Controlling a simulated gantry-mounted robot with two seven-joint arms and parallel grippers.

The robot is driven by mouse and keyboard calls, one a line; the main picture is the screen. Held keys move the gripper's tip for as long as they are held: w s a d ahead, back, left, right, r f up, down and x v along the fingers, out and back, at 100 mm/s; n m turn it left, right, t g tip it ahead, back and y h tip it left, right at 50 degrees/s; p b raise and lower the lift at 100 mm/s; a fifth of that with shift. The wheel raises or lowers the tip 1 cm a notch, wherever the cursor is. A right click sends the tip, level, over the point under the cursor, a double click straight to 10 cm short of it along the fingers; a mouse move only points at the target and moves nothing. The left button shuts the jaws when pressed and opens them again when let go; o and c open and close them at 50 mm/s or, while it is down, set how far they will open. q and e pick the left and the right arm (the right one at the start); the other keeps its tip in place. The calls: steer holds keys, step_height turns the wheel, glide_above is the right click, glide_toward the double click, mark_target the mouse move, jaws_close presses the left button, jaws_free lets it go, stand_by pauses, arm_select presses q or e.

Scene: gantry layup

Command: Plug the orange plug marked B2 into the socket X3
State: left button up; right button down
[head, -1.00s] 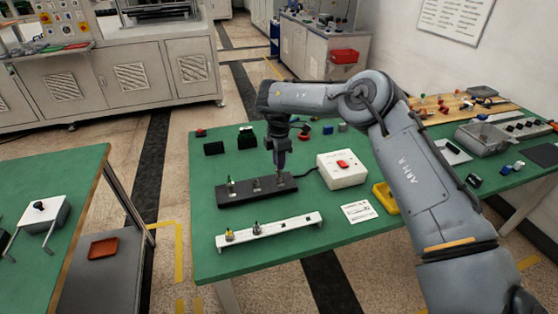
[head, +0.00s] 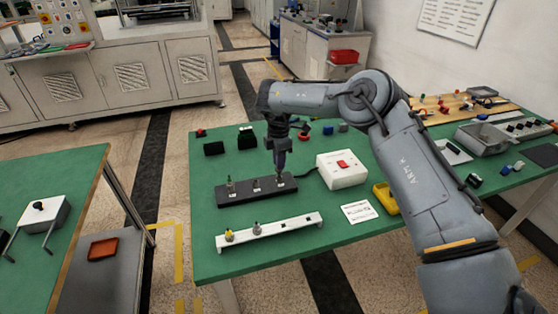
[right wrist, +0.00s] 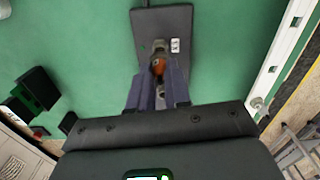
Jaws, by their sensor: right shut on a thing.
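My right gripper (head: 279,174) points down over the right end of the black socket strip (head: 228,198). In the right wrist view its fingers (right wrist: 158,78) are shut on an orange plug (right wrist: 158,66). The label is too small to read. I cannot tell how deep the plug sits, because the fingers hide its lower part. The plug's B2 mark is not visible. My left gripper is not in view.
A white rail (head: 290,225) with a yellow-topped plug (head: 229,235) and a grey one (head: 256,228) lies in front of the strip. Black blocks (head: 246,138) stand behind.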

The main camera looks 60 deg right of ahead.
steer(key=shift+f, duration=0.2)
stand_by(0.3)
steer(key=shift+f+b, duration=1)
steer(key=shift+f, duration=0.15)
steer(key=c, duration=1)
jaws_free()
steer(key=shift+r, duration=0.1)
step_height(320, 180, up, 11)
steer(key=p, duration=0.3)
